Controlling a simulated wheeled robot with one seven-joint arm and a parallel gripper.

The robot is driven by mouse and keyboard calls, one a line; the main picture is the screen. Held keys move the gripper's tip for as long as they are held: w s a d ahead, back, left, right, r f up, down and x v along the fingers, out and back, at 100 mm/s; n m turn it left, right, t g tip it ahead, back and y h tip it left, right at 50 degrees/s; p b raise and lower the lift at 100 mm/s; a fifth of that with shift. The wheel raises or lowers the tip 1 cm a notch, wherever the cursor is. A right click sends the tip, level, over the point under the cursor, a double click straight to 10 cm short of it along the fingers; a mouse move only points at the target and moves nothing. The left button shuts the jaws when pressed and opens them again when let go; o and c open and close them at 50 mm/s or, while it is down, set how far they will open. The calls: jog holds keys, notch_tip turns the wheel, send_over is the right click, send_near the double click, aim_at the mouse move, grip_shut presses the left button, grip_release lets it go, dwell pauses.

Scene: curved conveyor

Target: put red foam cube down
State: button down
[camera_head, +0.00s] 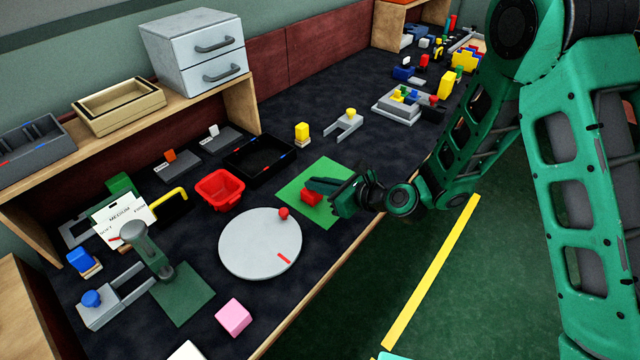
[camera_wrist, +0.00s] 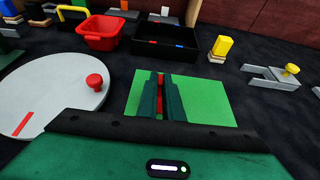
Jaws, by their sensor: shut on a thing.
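The red foam cube (camera_head: 312,195) is between the fingers of my gripper (camera_head: 330,190), over the bright green mat (camera_head: 297,189) in the head view. In the wrist view, a narrow strip of the red foam cube (camera_wrist: 159,98) shows between the two dark green fingers of my gripper (camera_wrist: 161,98), with the green mat (camera_wrist: 205,100) behind and around them. My gripper is shut on the cube. Most of the cube is hidden by the fingers in the wrist view. I cannot tell whether the cube touches the mat.
A grey round turntable (camera_head: 248,253) with a red knob (camera_head: 284,212) stands left of the mat. A red bin (camera_head: 220,190) and a black tray (camera_head: 259,158) are behind it. A pink cube (camera_head: 233,318) lies near the table's front edge.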

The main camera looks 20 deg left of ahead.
jog(key=c, duration=1.9)
grip_release()
jog(key=v, duration=1.2)
jog(key=shift+s+r, duration=0.1)
